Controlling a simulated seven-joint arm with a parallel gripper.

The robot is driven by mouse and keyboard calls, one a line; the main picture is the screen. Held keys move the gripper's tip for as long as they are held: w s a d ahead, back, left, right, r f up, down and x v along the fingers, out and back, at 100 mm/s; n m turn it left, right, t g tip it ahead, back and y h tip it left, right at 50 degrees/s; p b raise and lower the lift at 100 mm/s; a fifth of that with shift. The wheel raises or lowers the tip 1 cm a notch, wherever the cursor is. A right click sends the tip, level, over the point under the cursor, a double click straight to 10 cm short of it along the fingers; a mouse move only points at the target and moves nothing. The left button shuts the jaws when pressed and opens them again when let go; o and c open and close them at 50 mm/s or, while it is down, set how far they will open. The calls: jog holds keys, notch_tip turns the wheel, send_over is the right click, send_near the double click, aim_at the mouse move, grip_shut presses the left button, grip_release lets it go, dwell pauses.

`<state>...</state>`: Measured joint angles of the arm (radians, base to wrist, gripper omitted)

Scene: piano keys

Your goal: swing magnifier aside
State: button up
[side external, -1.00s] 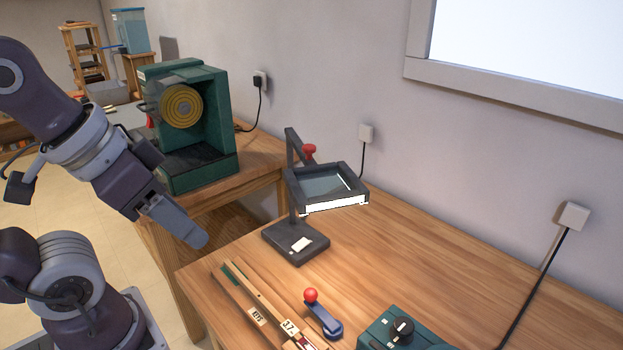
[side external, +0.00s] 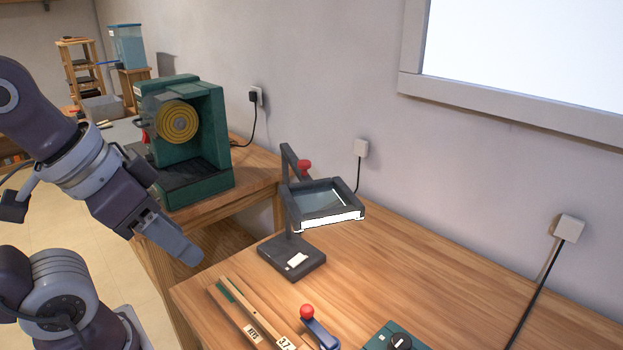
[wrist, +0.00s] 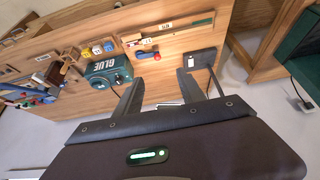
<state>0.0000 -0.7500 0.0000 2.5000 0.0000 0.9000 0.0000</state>
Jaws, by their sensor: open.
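The magnifier (side external: 328,203) stands on the wooden bench in the side view. Its dark square frame, with a bright lit front strip, is held over the bench by a post on a flat base (side external: 277,258). A red knob (side external: 305,167) sits by its arm. My gripper (side external: 192,255) is left of the magnifier, apart from it, near the bench's left edge. In the wrist view my gripper (wrist: 160,80) has its two fingers spread apart. The magnifier's base (wrist: 204,58) shows beyond the right finger; its frame is hard to make out there.
A blue lever with a red ball (side external: 308,311), wooden strips (side external: 240,312) and a green box (side external: 383,336) lie at the bench front. A green machine (side external: 208,140) stands on the further bench. The wrist view shows a green GLUE box (wrist: 108,72). The bench right of the magnifier is clear.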

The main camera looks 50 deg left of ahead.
jog(key=n+g+y, duration=0.1)
jog(key=n+y, duration=0.1)
jog(key=n, duration=0.2)
send_near(304, 162)
jog(key=x, duration=0.8)
grip_shut()
dwell(0.4)
